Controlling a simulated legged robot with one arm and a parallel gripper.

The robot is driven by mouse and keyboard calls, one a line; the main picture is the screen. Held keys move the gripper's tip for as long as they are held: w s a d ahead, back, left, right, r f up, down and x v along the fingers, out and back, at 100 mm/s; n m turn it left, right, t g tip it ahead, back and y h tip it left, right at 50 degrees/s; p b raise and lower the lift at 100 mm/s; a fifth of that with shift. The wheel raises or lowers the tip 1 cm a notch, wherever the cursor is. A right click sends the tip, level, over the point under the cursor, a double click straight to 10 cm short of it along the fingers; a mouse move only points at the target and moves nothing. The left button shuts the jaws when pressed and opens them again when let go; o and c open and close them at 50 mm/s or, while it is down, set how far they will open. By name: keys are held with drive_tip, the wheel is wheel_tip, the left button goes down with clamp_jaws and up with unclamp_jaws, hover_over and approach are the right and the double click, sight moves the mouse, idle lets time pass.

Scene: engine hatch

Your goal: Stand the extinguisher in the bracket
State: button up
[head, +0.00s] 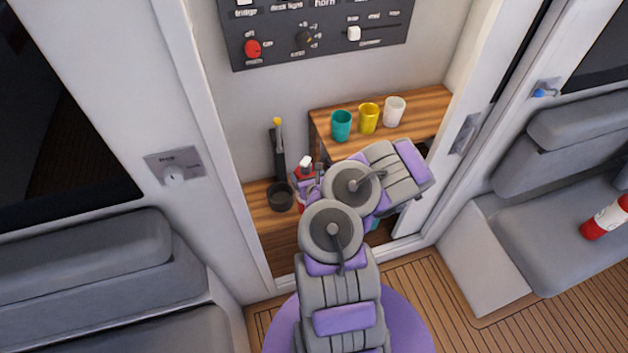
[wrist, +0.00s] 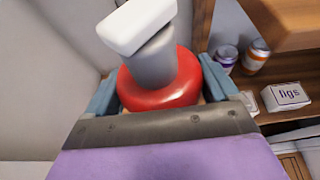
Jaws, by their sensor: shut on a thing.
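The extinguisher, red with a grey neck and white top, shows in the head view (head: 303,172) beside the bracket, partly hidden by my arm. In the wrist view (wrist: 160,97) its red shoulder is between my blue fingers. My gripper (wrist: 160,88) is shut on it and holds it roughly upright. The bracket (head: 279,197), a dark round cup with a tall black back and a yellow tip, stands on the wooden shelf just left of the extinguisher. The cup looks empty. The extinguisher's lower end is mostly hidden, so I cannot tell whether it touches the shelf.
A teal cup (head: 341,125), a yellow cup (head: 368,118) and a white cup (head: 394,111) stand on the raised wooden shelf behind. A switch panel (head: 315,30) is above. Jars (wrist: 257,55) and a figs box (wrist: 287,96) sit below. A red-and-white cylinder (head: 606,218) lies on the right seat.

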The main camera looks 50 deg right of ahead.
drive_tip(key=w+a+b, duration=0.1)
drive_tip(key=w+b, duration=0.3)
drive_tip(key=w, duration=1)
wheel_tip(320, 180, down, 7)
drive_tip(key=b, duration=0.4)
drive_tip(key=shift+w, duration=0.25)
drive_tip(key=shift+r, duration=0.1)
drive_tip(key=shift+a+f, duration=0.15)
drive_tip(key=shift+f, duration=0.05)
